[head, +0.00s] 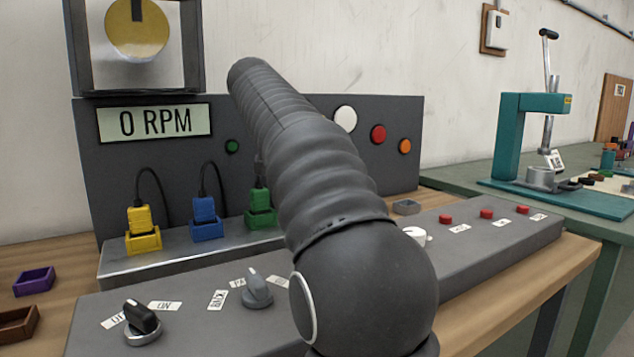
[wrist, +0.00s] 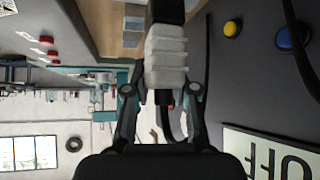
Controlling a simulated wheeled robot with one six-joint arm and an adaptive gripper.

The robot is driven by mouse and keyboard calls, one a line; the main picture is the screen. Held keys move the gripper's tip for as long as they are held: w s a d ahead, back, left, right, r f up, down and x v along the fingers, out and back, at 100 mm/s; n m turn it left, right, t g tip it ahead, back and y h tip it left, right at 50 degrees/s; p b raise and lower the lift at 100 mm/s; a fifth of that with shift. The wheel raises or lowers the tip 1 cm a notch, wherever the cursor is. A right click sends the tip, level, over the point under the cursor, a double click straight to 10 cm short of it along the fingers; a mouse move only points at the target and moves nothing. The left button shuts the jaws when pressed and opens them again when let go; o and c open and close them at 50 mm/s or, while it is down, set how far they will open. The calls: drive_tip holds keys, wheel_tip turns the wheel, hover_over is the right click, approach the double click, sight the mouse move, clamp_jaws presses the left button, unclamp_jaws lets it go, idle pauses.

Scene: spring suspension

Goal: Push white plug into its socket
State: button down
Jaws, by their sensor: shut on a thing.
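The white plug (wrist: 166,65) is between the fingers of my gripper (wrist: 166,92) in the wrist view. My gripper is shut on its ribbed body. A dark block (wrist: 168,11) lies at the plug's far end; I cannot tell whether it is the white socket, or whether the plug is inside it. In the head view my own arm hides the gripper and the plug. Yellow (head: 140,218), blue (head: 205,210) and green (head: 259,200) plugs stand in matching coloured sockets on the bench ledge.
The grey panel with the "0 RPM" display (head: 154,122) stands behind the ledge. A control box with knobs (head: 257,288) and red buttons (head: 486,214) is in front. A small grey open box (head: 407,207) sits to the right. A teal press (head: 520,135) stands further right.

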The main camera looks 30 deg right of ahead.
drive_tip(key=shift+f+b, duration=1.2)
drive_tip(key=shift+f, duration=0.75)
drive_tip(key=shift+f, duration=0.15)
drive_tip(key=c, duration=0.9)
unclamp_jaws()
drive_tip(key=shift+a+r, duration=0.1)
drive_tip(key=shift+r, duration=0.2)
drive_tip(key=p+v, duration=0.2)
drive_tip(key=v, duration=0.9)
drive_tip(key=shift+s+a+r, duration=0.1)
drive_tip(key=shift+a+r, duration=0.05)
drive_tip(key=shift+a, duration=0.1)
